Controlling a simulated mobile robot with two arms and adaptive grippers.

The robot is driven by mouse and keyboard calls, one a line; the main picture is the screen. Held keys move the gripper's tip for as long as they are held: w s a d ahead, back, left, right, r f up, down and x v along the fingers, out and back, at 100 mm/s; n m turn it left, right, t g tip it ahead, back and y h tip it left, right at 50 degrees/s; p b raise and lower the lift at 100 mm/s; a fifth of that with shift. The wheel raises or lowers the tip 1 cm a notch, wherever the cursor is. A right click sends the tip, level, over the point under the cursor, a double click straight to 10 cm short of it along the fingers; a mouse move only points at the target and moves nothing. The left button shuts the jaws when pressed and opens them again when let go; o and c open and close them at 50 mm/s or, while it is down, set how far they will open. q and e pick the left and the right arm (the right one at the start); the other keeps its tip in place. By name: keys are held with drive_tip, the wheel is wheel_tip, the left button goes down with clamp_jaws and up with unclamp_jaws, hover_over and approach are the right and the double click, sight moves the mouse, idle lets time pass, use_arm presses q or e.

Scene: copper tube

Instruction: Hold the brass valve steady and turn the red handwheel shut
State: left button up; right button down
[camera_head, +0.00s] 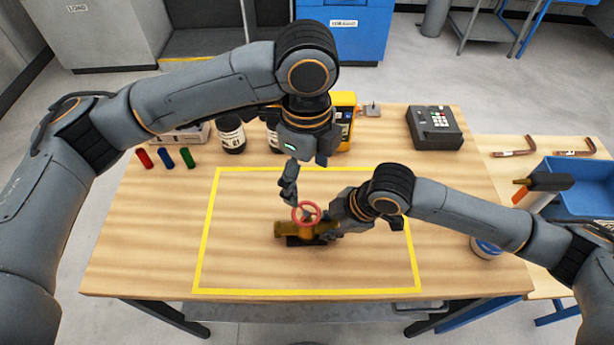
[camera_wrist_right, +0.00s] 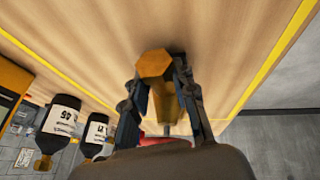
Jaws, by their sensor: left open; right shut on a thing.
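The brass valve (camera_head: 287,229) lies inside the yellow outline on the wooden table. Its hexagonal end shows in the right wrist view (camera_wrist_right: 154,66). My right gripper (camera_head: 338,222) comes in from the right and is shut on the valve body; in the right wrist view its fingers (camera_wrist_right: 160,105) stand on both sides of the brass. The red handwheel (camera_head: 316,211) sits on top of the valve, and part of it shows in the right wrist view (camera_wrist_right: 165,142). My left gripper (camera_head: 292,198) is open and points down just above the handwheel's left side. Whether it touches the wheel is unclear.
A yellow device (camera_head: 346,112) and a dark keypad box (camera_head: 434,128) are at the back. A blue bin (camera_head: 580,190) is at right. The outlined area is otherwise clear.

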drive_tip(key=c, duration=1)
unclamp_jaws()
drive_tip(key=shift+r, duration=0.1)
